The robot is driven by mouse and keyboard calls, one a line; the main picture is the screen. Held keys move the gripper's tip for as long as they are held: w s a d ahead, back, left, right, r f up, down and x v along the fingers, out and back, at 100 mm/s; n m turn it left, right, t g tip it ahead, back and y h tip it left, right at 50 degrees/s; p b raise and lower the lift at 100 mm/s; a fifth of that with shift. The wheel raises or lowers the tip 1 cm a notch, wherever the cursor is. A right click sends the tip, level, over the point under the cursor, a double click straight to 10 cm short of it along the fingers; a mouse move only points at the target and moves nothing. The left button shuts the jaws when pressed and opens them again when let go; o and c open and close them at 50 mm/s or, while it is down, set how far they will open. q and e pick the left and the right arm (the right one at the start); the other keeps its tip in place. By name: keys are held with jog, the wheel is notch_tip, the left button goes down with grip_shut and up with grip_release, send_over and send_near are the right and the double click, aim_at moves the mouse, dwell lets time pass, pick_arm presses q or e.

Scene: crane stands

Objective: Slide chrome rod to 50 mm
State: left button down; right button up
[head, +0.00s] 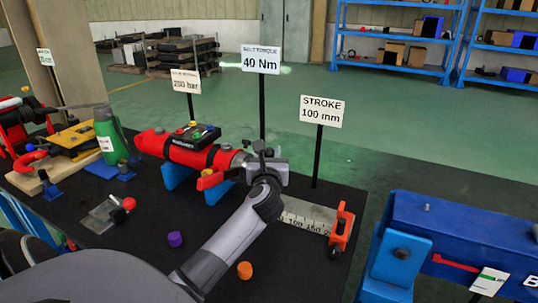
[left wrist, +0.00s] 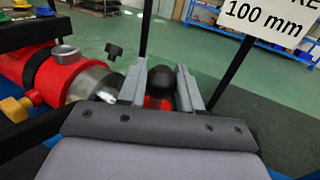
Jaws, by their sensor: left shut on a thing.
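The red cylinder (head: 185,150) lies on blue supports, and its silver chrome rod (head: 240,158) comes out of its right end. The rod also shows in the left wrist view (left wrist: 97,86). My left gripper (head: 264,160) is at the rod's outer end and hides most of it. In the left wrist view its fingers (left wrist: 161,92) are shut on a dark rounded end piece (left wrist: 161,80), with red just below it. A pale ruler (head: 305,217) with printed numbers lies below and right of the gripper. My right gripper is not in view.
A sign (head: 321,111) reads "STROKE 100 mm". An orange-red bracket (head: 340,228) stands at the ruler's right end. A purple cap (head: 175,239) and an orange cap (head: 245,270) lie on the black mat. A blue beam (head: 465,240) is at right.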

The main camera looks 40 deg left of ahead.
pick_arm(q)
jog(key=d, duration=0.1)
jog(key=w+d, duration=0.1)
jog(key=d, duration=0.3)
jog(key=shift+w+f, duration=0.15)
jog(key=shift+w, duration=0.15)
jog(key=c, duration=0.8)
grip_release()
jog(key=shift+s, duration=0.1)
jog(key=v, duration=0.7)
jog(key=shift+b, duration=0.4)
jog(key=shift+d, duration=0.1)
